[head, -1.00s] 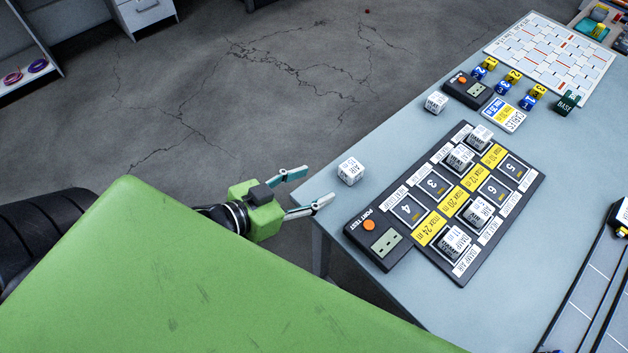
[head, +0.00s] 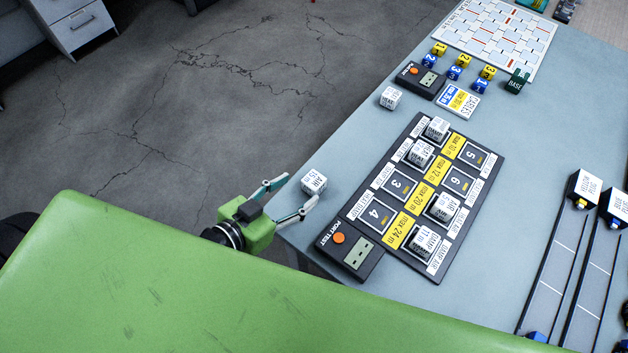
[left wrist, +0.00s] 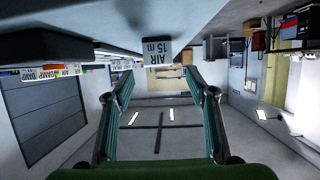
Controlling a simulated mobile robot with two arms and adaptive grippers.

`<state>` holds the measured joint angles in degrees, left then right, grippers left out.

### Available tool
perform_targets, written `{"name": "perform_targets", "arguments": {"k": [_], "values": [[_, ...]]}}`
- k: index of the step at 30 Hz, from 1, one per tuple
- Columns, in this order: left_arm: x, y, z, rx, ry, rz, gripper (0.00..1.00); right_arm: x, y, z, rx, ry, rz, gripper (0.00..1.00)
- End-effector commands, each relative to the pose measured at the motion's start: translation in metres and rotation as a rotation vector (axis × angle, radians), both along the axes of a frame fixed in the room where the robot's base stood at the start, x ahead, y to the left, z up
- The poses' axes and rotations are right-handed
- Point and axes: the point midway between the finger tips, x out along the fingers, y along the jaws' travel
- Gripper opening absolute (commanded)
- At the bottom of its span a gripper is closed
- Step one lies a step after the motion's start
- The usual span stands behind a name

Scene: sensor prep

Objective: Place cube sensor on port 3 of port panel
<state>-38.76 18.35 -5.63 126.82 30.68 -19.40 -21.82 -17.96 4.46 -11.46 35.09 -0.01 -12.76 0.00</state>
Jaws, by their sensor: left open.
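The white cube sensor (head: 314,183), marked AIR 15 m, sits on the table near its left corner. It also shows in the left wrist view (left wrist: 158,52), at the top centre. My left gripper (head: 295,196) is open at the table's corner, its fingers pointing at the cube. In the left wrist view the open fingers (left wrist: 159,82) have nothing between them, and the cube is beyond their tips. The black port panel (head: 459,223) lies to the cube's right. Its port 3 (head: 397,185) is empty. My right gripper is not in view.
Ports 4 (head: 375,214), 5 and 6 are empty; the other ports hold white cubes. The port tester (head: 350,251) is at the panel's near end. Another white cube (head: 390,98) stands farther back. My green body part fills the lower left.

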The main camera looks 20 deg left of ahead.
Motion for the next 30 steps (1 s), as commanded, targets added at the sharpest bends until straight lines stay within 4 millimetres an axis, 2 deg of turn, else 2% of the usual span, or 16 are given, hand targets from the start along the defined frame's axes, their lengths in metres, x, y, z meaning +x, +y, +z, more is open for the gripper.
{"name": "perform_targets", "arguments": {"k": [3, 10, 19, 29, 30], "values": [[0.012, -0.005, -0.005, -0.002, 0.001, 0.001, 0.51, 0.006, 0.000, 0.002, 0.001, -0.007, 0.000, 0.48], [0.023, -0.010, -0.010, -0.001, 0.000, 0.000, 0.51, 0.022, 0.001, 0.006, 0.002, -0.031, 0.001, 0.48], [0.056, -0.026, -0.025, -0.002, 0.002, 0.000, 0.51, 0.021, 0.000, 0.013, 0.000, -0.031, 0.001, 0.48], [0.061, -0.028, -0.029, 0.000, 0.002, -0.001, 0.51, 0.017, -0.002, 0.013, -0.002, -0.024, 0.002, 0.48], [0.061, -0.028, -0.029, 0.000, 0.002, -0.001, 0.41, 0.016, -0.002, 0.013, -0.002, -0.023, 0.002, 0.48]]}}
